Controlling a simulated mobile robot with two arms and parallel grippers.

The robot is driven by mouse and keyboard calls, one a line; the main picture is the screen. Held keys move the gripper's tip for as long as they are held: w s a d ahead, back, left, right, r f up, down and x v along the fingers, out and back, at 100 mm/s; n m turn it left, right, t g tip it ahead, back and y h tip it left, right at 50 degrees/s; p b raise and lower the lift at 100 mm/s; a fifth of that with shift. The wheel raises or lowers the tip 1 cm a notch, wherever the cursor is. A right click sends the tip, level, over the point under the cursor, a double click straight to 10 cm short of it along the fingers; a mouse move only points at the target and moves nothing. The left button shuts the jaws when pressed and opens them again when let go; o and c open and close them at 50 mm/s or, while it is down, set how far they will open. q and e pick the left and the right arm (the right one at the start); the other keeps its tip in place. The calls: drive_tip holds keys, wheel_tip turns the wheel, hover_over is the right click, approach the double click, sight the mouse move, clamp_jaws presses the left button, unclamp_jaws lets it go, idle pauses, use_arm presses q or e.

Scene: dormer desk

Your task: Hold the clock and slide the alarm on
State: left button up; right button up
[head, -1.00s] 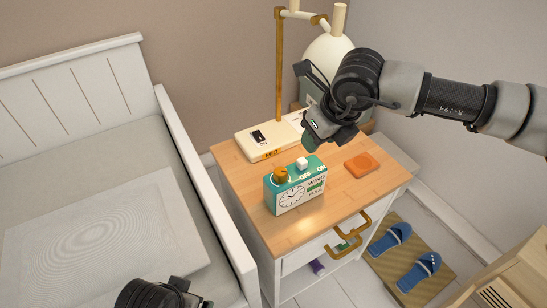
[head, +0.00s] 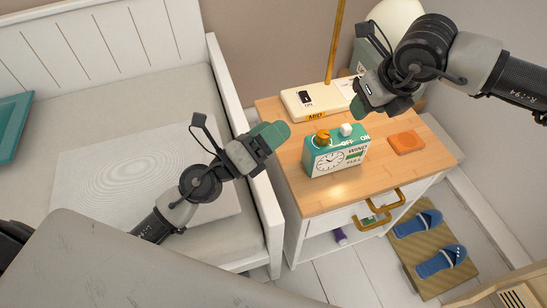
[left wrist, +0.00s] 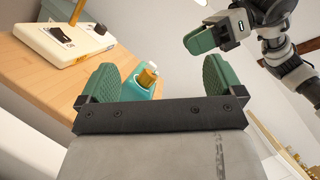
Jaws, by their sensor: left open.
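The teal clock (head: 322,163) stands upright on the wooden nightstand top, its white dial facing front. It has a gold knob (head: 322,137) and a white slider block (head: 346,129) on top, the block nearer the OFF label than ON. My left gripper (head: 272,136) is open and empty, left of the clock and apart from it. In the left wrist view, the clock (left wrist: 136,92) shows between and beyond the open fingers, partly hidden by them. My right gripper (head: 378,98) hangs above and right of the clock, not touching it; its finger gap is unclear.
A cream lamp base (head: 290,101) with a switch stands behind the clock, its brass pole rising. An orange square (head: 406,142) lies to the right. The bed's white side rail (head: 236,91) borders the nightstand (head: 300,200). Blue slippers (head: 440,262) lie on a floor mat.

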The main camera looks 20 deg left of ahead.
use_arm(q)
wheel_tip(320, 180, down, 4)
drive_tip(key=d+m+g+h, duration=0.1)
drive_tip(key=d+m+g, duration=0.1)
drive_tip(key=m+g, duration=0.45)
drive_tip(key=m+g+y, duration=0.2)
drive_tip(key=m+g, duration=0.1)
drive_tip(key=m, duration=0.4)
approach(306, 159)
drive_tip(key=d+f, duration=0.1)
drive_tip(key=d, duration=0.1)
drive_tip(key=shift+n+t, duration=0.25)
drive_tip(key=x, duration=0.7)
drive_tip(key=w+x, duration=0.1)
drive_tip(key=x, duration=0.2)
drive_tip(key=shift+a+f, duration=0.1)
drive_tip(key=shift+a, duration=0.1)
